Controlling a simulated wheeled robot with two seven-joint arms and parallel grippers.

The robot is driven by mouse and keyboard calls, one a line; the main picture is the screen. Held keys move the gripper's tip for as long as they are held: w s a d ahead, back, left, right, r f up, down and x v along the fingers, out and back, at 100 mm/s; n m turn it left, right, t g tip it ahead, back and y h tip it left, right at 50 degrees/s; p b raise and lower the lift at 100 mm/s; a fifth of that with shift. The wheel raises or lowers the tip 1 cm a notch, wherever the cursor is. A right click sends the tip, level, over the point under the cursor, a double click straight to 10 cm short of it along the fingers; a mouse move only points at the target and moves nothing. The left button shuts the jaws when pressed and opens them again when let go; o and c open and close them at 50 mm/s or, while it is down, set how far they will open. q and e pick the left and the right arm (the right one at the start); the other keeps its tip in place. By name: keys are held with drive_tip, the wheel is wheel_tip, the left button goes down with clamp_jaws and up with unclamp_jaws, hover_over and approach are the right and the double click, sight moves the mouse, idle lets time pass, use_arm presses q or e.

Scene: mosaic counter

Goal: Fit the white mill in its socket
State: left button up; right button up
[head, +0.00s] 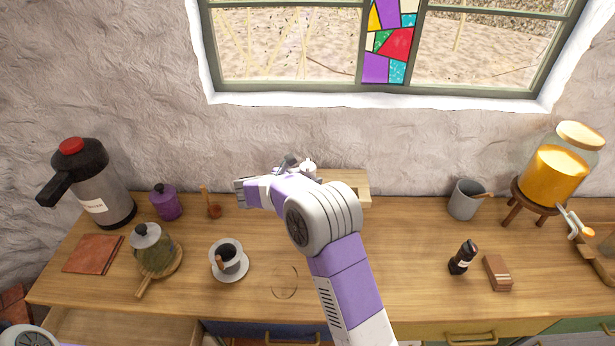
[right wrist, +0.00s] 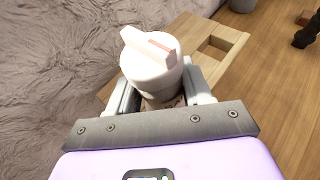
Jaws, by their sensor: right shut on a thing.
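The white mill (right wrist: 150,62) is upright between the fingers of my right gripper (right wrist: 160,92), which is shut on it. In the head view only a small white part of the mill (head: 308,165) shows beyond my right gripper (head: 290,166). The wooden holder (head: 352,188) stands at the back of the counter by the wall. In the right wrist view the holder (right wrist: 232,38) has an empty square socket to the right of the mill. The mill stands over or at the holder's left part; its base is hidden, so I cannot tell whether it is seated. My left gripper is out of view.
The counter (head: 400,225) is clear just right of the holder.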

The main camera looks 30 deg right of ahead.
drive_tip(key=o, duration=1.6)
drive_tip(key=shift+o, duration=0.2)
drive_tip(key=p+v, duration=0.3)
drive_tip(key=v, duration=0.3)
drive_tip(key=shift+r, duration=0.3)
